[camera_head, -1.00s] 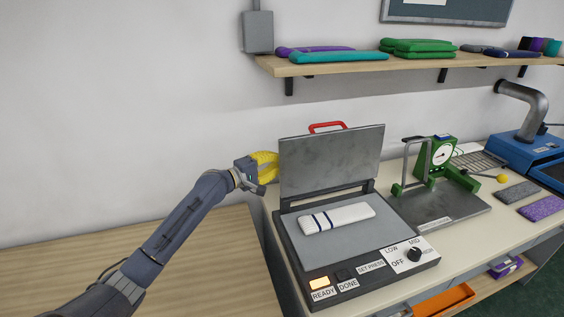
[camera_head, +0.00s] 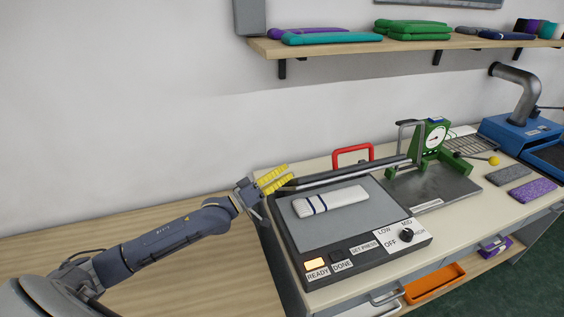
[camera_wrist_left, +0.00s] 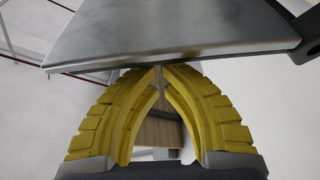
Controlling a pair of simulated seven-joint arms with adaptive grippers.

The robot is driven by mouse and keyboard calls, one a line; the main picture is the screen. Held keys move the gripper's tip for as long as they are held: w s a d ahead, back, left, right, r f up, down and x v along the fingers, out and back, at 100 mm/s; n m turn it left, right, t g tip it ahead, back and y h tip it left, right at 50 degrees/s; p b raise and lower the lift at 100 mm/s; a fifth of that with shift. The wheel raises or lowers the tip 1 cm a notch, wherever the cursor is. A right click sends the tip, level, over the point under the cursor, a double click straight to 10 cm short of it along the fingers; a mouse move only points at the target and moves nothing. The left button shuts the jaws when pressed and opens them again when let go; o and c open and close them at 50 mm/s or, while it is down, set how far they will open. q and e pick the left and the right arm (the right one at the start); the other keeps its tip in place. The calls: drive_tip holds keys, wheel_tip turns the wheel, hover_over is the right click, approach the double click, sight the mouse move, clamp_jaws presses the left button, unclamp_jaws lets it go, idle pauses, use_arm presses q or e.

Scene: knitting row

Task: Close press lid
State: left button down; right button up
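The press lid (camera_head: 345,174) is tilted forward over the press base and seen nearly edge-on, its red handle (camera_head: 352,150) showing above it. The lid is apart from the lower plate (camera_head: 345,218), where a white knitted piece with dark stripes (camera_head: 330,201) lies flat. My left gripper (camera_head: 289,173) has yellow ribbed fingers and is at the lid's left end. In the left wrist view the fingertips (camera_wrist_left: 160,68) come together right under the grey lid (camera_wrist_left: 170,35), with nothing seen between them. Whether they touch it is hard to tell. My right gripper is not in view.
The press front has a lit READY lamp (camera_head: 316,263) and a knob (camera_head: 407,235). A green gauge stand (camera_head: 432,140) stands close at the right. A wooden table (camera_head: 190,270) lies at the left, and a shelf with folded knits (camera_head: 350,47) is above.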

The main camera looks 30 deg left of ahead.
use_arm(q)
drive_tip(key=s+d+f+m+h, duration=0.1)
drive_tip(key=f+m, duration=0.1)
drive_tip(key=m, duration=0.1)
drive_tip(key=s+d+f+m+g+h, duration=0.1)
drive_tip(key=f+m, duration=0.1)
drive_tip(key=m, duration=0.1)
drive_tip(key=s+d+f+m+h, duration=0.1)
drive_tip(key=f+m, duration=0.1)
drive_tip(key=shift+s+d+f+m+g+h, duration=0.2)
drive_tip(key=shift+s+d+m+g+h, duration=0.05)
drive_tip(key=shift+d+m+g+h, duration=0.15)
drive_tip(key=shift+s+f+m, duration=0.1)
drive_tip(key=shift+f+m, duration=0.2)
drive_tip(key=shift+s+d+f, duration=0.2)
drive_tip(key=shift+f, duration=0.6)
drive_tip(key=shift+f, duration=0.25)
drive_tip(key=shift+r, duration=0.1)
